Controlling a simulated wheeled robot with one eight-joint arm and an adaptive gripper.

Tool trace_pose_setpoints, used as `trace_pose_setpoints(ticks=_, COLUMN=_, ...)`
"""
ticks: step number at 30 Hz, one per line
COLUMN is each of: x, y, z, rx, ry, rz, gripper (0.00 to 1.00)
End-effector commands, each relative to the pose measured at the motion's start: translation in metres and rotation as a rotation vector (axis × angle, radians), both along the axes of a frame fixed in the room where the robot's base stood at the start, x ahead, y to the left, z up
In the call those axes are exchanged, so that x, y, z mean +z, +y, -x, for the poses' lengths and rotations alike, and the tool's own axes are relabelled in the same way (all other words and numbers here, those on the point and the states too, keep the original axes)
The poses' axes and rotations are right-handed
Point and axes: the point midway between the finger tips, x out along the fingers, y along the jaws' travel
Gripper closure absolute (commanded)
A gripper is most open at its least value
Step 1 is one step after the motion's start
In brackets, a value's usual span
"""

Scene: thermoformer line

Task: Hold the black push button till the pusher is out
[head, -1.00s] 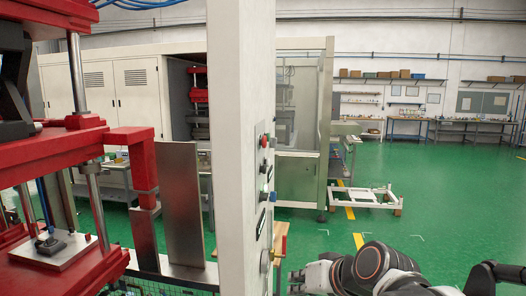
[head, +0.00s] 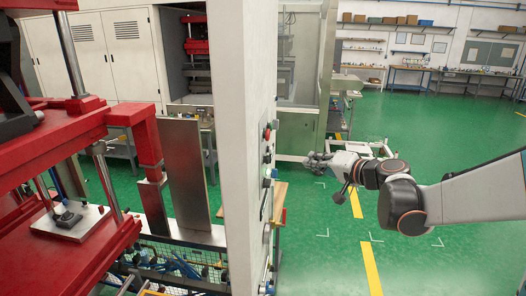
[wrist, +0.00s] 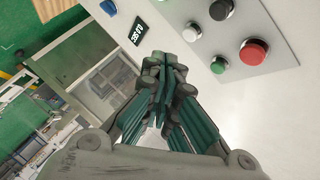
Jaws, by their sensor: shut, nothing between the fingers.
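The black push button (wrist: 220,9) is a round black cap in a silver ring on the pale panel (wrist: 285,110), at the top of the wrist view. My gripper (wrist: 170,62) is shut and empty, its fingers pointing toward the panel, below and left of the black button and apart from it. In the head view my gripper (head: 315,162) is at the right of the white column (head: 238,120), whose side carries the buttons. The black button is too small to make out there. I cannot tell which part is the pusher.
Around the black button are a red button (wrist: 253,53), a green one (wrist: 219,65) and a white one (wrist: 190,34). A blue button (wrist: 108,8) and a black label (wrist: 138,29) are further left. The red press (head: 75,150) stands left of the column.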

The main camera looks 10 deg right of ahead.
Motion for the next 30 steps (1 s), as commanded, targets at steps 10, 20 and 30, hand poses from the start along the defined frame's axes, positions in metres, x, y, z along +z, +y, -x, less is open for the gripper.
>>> trace_pose_setpoints(ticks=10, x=0.001, y=-0.001, z=-0.001, rx=-0.002, ry=-0.002, rz=-0.005, gripper=1.00)
trace_pose_setpoints(ticks=20, x=0.001, y=0.021, z=-0.008, rx=0.001, ry=-0.001, rz=-0.005, gripper=1.00)
trace_pose_setpoints(ticks=30, x=0.001, y=0.063, z=-0.021, rx=0.000, ry=-0.002, rz=-0.003, gripper=1.00)
